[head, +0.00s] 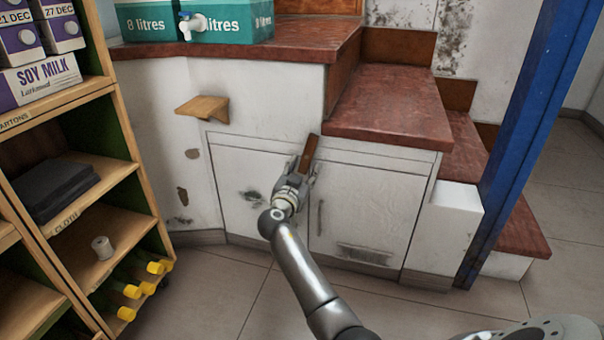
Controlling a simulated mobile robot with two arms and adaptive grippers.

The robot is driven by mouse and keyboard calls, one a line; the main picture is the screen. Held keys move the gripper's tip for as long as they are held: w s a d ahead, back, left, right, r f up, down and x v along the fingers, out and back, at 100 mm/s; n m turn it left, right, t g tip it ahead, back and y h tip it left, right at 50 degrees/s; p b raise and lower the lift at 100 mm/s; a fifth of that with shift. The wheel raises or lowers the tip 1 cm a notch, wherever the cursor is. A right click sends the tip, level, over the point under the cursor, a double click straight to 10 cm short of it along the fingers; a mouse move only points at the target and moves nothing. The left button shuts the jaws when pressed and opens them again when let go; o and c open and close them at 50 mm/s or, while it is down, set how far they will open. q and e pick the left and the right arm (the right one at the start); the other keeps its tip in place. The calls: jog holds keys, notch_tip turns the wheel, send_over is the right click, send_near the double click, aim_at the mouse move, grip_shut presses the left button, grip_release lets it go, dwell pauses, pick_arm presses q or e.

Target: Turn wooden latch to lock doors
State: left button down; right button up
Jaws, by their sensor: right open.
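The wooden latch (309,153) is a dark brown bar at the top of the seam between two white cupboard doors. It stands nearly upright, tilted a little to the right at its top. The left door (238,178) and the right door (368,210) both look closed under the stairs. My right gripper (300,173) is open at the lower end of the latch, with its fingers close around that end. Whether the fingers touch the latch cannot be told. The gripper hides part of the door seam. My left gripper is not in view.
A wooden shelf unit (128,127) with milk cartons, dark cloth and yellow-ended items stands at the left. A small wooden bracket (203,108) juts from the wall. Red-brown steps (390,100) and a blue post (530,120) are at the right. Teal water boxes (245,25) stand above.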

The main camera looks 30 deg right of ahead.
jog(key=c, duration=1)
jog(key=shift+s+d+n, duration=0.2)
jog(key=shift+n, duration=0.45)
jog(key=shift+s+d+n, duration=0.15)
jog(key=shift+s+n, duration=0.05)
jog(key=shift+n, duration=0.45)
jog(key=shift+f, duration=0.1)
jog(key=shift+n, duration=0.3)
jog(key=o, duration=1)
jog(key=shift+s, duration=0.1)
jog(key=v, duration=1.2)
